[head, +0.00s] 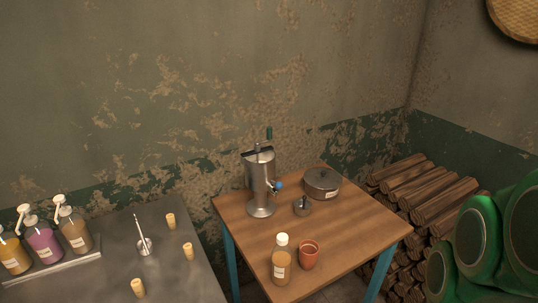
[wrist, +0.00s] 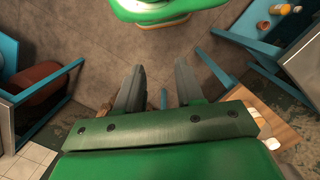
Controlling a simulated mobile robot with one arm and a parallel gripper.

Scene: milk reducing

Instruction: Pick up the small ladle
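A small metal ladle (head: 144,246) with a thin upright handle stands on the grey table (head: 115,275) at the lower left of the head view. Its bowl is at the bottom and its handle leans slightly left. My gripper (wrist: 158,80) shows in the wrist view with its two dark fingers apart and nothing between them. It is over the floor, away from the ladle. The ladle is not seen in the wrist view.
Pump bottles (head: 42,242) and several small tan cups (head: 171,221) flank the ladle. The wooden table (head: 350,225) holds a metal dispenser (head: 260,180), a lidded pot (head: 322,183), a bottle (head: 281,262) and a reddish cup (head: 308,254). Firewood (head: 430,200) is stacked at right.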

